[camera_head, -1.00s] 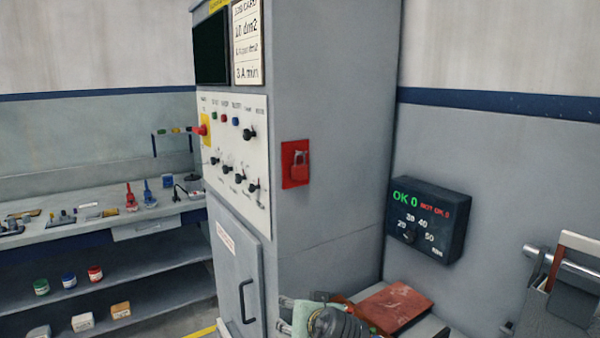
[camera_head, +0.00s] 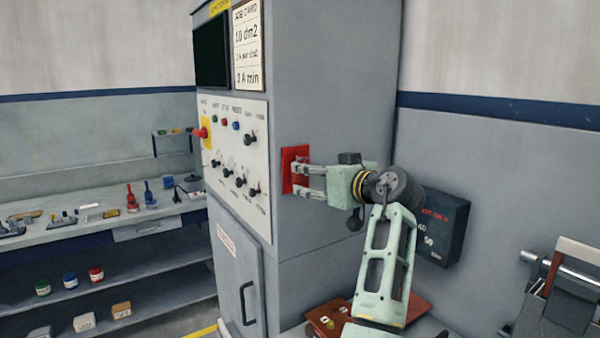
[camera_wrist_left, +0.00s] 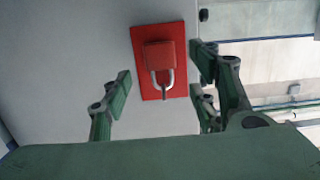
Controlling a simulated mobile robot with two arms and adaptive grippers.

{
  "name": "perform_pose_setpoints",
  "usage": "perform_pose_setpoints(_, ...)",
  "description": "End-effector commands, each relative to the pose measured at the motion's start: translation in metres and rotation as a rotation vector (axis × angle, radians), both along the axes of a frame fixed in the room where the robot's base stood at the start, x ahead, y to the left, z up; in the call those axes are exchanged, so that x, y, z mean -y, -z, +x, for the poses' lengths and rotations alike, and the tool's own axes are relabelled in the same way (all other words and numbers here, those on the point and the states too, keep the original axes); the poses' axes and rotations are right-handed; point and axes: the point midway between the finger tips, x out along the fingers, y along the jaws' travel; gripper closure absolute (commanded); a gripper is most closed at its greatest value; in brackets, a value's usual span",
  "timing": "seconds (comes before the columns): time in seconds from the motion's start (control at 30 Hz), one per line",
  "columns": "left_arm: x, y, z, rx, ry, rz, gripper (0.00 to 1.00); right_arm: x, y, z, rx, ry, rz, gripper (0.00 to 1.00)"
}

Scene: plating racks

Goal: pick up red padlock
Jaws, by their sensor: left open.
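The red padlock (camera_wrist_left: 159,56) hangs on a red plate (camera_wrist_left: 177,30) on the side of the grey cabinet. In the left wrist view its body is at the top and its metal shackle points down, in line with the gap between the fingers. My left gripper (camera_wrist_left: 160,85) is open, with one finger on each side of the padlock and apart from it. In the head view my left gripper (camera_head: 300,180) is in front of the red plate (camera_head: 287,170) and largely hides the padlock. My right gripper is not in view.
The cabinet's control panel (camera_head: 235,160) has several knobs. A dark display box (camera_head: 445,228) on the wall is partly behind my arm. A reddish-brown board (camera_head: 325,317) lies below. A workbench (camera_head: 90,235) stands at left.

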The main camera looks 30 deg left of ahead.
Motion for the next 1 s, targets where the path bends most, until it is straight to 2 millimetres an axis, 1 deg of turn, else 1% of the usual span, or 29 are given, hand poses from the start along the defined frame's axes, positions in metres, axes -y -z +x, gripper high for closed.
perform_pose_setpoints(0.03, -0.008, -0.004, 0.002, -0.004, -0.003, -0.001, 0.45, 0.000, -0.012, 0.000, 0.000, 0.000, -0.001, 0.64)
perform_pose_setpoints(0.1, -0.017, -0.001, 0.005, -0.005, -0.002, 0.000, 0.45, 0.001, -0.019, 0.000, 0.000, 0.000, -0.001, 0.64)
perform_pose_setpoints(0.27, -0.034, 0.004, 0.013, -0.004, -0.001, 0.001, 0.45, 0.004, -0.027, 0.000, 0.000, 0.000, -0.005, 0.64)
perform_pose_setpoints(0.37, -0.037, 0.007, 0.014, -0.003, 0.000, 0.001, 0.45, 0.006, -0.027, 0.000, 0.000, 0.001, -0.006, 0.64)
perform_pose_setpoints(0.57, -0.037, 0.008, 0.014, -0.002, 0.000, 0.000, 0.46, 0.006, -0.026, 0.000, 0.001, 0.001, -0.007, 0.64)
perform_pose_setpoints(1.0, -0.036, 0.008, 0.014, -0.002, 0.000, 0.000, 0.85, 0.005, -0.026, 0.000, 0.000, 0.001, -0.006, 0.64)
